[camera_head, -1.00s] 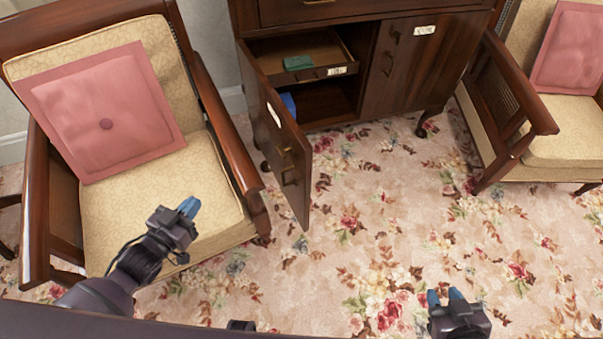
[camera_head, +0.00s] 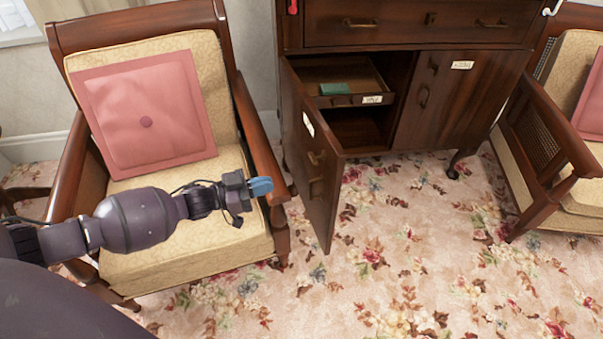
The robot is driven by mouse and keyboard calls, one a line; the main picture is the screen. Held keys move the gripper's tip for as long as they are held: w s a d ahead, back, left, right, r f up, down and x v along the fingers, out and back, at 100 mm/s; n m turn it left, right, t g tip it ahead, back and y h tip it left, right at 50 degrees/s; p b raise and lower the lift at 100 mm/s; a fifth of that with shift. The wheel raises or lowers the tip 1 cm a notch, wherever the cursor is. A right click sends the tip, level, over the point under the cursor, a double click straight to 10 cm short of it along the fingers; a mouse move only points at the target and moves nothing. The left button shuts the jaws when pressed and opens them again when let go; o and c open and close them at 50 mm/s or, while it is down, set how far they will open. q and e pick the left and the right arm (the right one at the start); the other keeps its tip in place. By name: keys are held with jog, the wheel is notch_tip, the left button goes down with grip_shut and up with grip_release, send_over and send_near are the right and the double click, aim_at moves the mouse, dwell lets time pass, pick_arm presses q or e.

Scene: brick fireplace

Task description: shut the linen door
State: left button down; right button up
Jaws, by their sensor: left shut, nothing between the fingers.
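The dark wooden cabinet (camera_head: 425,30) stands at the back. Its left door (camera_head: 318,190) is swung open toward me and carries a white label (camera_head: 308,124) too small to read, so I cannot tell if it says linen. The right door (camera_head: 452,98) is shut and has its own label. My left gripper (camera_head: 262,186) is shut and empty, left of the open door's outer edge, in front of the left armchair; I see no contact with the door. My right gripper is out of view.
A left armchair (camera_head: 240,262) with a pink cushion (camera_head: 146,112) stands close beside the open door. A second armchair (camera_head: 545,150) is at right. An inner drawer (camera_head: 372,99) is partly out, holding a green item (camera_head: 335,89). Floral carpet (camera_head: 420,250) in front is clear.

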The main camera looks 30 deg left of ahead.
aim_at(325, 170)
pick_arm(q)
jog(key=x, duration=0.4)
jog(key=b+x, duration=0.1)
jog(key=x, duration=0.3)
jog(key=b+x, duration=0.1)
jog(key=x, duration=0.3)
jog(key=shift+f, duration=0.25)
jog(key=shift+w+d+r, duration=0.2)
jog(key=shift+w+d, duration=0.3)
jog(key=shift+w, duration=0.05)
